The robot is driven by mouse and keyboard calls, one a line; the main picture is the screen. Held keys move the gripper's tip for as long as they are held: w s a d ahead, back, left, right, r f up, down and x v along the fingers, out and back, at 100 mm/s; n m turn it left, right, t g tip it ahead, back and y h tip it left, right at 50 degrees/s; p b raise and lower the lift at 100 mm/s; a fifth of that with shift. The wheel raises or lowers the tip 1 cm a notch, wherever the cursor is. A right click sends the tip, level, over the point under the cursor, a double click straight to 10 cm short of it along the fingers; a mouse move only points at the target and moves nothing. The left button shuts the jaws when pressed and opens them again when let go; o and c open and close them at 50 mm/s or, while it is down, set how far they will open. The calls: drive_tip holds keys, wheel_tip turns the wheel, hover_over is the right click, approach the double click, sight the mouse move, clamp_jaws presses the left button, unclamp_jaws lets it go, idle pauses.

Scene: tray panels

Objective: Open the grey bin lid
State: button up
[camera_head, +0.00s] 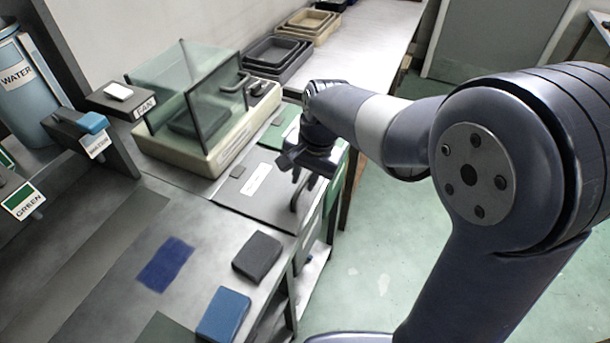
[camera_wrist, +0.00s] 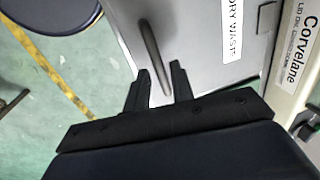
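The grey bin lid (camera_head: 232,199) lies flat and closed in the counter, with a white label that reads DRY WASTE in the wrist view. In that view the lid (camera_wrist: 188,40) carries a dark bar handle (camera_wrist: 151,45) near its edge. My gripper (camera_head: 303,185) is over the lid's right side, pointing down at the handle. In the wrist view my gripper (camera_wrist: 160,76) is open. The near end of the handle appears between its two fingers, with gaps on both sides. I cannot tell whether the fingers are low enough to surround the bar.
A green panel (camera_head: 279,133) lies beyond the lid. A dark block (camera_head: 257,257) and a blue block (camera_head: 223,315) rest on the nearer counter. Open floor (camera_head: 375,255) lies to the right.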

clamp_jaws()
drive_tip(key=shift+r, duration=0.2)
